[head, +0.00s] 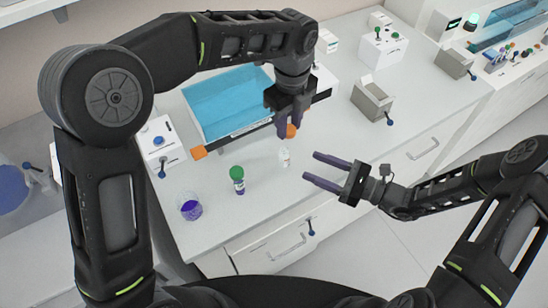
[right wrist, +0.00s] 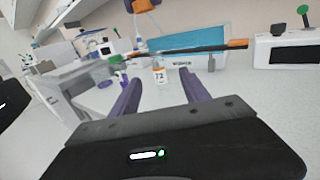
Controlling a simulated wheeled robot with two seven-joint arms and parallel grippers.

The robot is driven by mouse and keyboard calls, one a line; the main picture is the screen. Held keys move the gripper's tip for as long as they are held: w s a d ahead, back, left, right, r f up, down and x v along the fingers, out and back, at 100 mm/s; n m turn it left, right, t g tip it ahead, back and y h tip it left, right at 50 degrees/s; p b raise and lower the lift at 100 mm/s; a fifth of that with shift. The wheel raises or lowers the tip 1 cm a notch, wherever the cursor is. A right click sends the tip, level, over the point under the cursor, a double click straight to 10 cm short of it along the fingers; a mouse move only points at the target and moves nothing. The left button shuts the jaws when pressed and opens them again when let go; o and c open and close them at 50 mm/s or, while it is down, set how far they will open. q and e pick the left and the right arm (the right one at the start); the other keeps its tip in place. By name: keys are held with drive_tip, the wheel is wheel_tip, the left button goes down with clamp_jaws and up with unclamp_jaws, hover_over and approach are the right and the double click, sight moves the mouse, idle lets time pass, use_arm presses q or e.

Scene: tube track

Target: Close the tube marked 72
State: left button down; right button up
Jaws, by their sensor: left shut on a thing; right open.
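The tube marked 72 (head: 285,158) is small and pale. It stands upright on the white bench, and its label reads 72 in the right wrist view (right wrist: 159,76). No cap shows on its top. My left gripper (head: 290,125) is shut on an orange cap (head: 291,131), held above the tube and apart from it. The orange cap also shows at the top edge of the right wrist view (right wrist: 156,2). My right gripper (head: 310,166) is open and empty. Its fingers point at the tube from the right, with a gap between them and the tube.
A white device with a blue knob (head: 158,141) is at left. A grey box (head: 371,101) stands back right.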

sight(284, 160)
drive_tip(key=shift+x, duration=1.05)
drive_tip(key=x, duration=1)
drive_tip(key=shift+a, duration=0.35)
clamp_jaws()
idle(0.5)
